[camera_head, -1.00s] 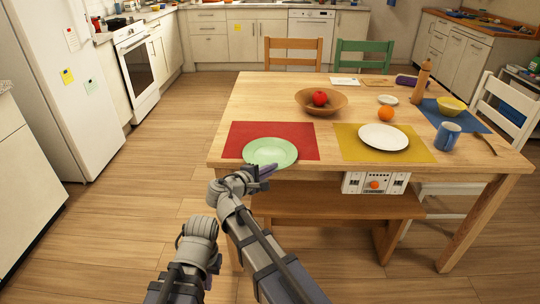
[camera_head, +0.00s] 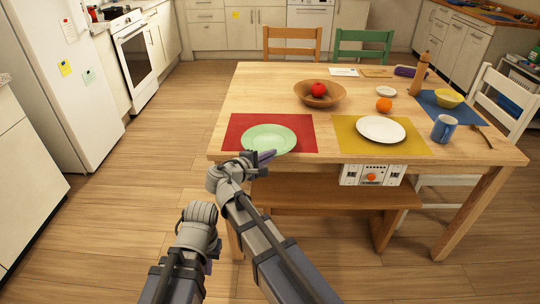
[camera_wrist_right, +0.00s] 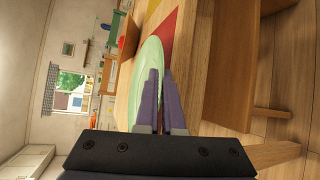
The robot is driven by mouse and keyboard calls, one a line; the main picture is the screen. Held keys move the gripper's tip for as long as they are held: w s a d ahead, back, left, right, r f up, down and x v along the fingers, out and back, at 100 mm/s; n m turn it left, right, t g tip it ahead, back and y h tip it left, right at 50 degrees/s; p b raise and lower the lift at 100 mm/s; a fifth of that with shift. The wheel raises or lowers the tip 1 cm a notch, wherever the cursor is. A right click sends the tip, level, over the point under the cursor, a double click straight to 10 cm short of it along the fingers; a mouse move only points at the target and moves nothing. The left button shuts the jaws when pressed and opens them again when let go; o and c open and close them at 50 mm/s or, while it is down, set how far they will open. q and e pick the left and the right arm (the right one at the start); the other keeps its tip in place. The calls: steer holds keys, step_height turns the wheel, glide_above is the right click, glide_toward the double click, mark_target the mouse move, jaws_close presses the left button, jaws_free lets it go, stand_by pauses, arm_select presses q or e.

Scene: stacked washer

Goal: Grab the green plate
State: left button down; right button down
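The green plate (camera_head: 269,138) is over the near edge of the red placemat (camera_head: 240,130), close to the front edge of the table. My right gripper (camera_head: 264,157) is at the plate's near rim. The right wrist view shows its two purple fingers (camera_wrist_right: 159,88) close together, with the rim of the green plate (camera_wrist_right: 147,60) between them. It looks shut on the rim. I cannot clearly tell whether the plate is clear of the mat. My left gripper (camera_head: 208,262) is low at the left, away from the table; its fingers are mostly hidden behind its own arm.
The wooden table (camera_head: 285,90) also holds a yellow mat (camera_head: 345,142) with a white plate (camera_head: 381,129), a wooden bowl with a red apple (camera_head: 319,91), an orange (camera_head: 384,105) and a blue mug (camera_head: 444,128). A bench (camera_head: 330,196) stands under the front edge. Floor at left is clear.

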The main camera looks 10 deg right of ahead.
step_height(320, 180, up, 7)
steer(key=p, duration=0.6)
steer(key=shift+r, duration=0.2)
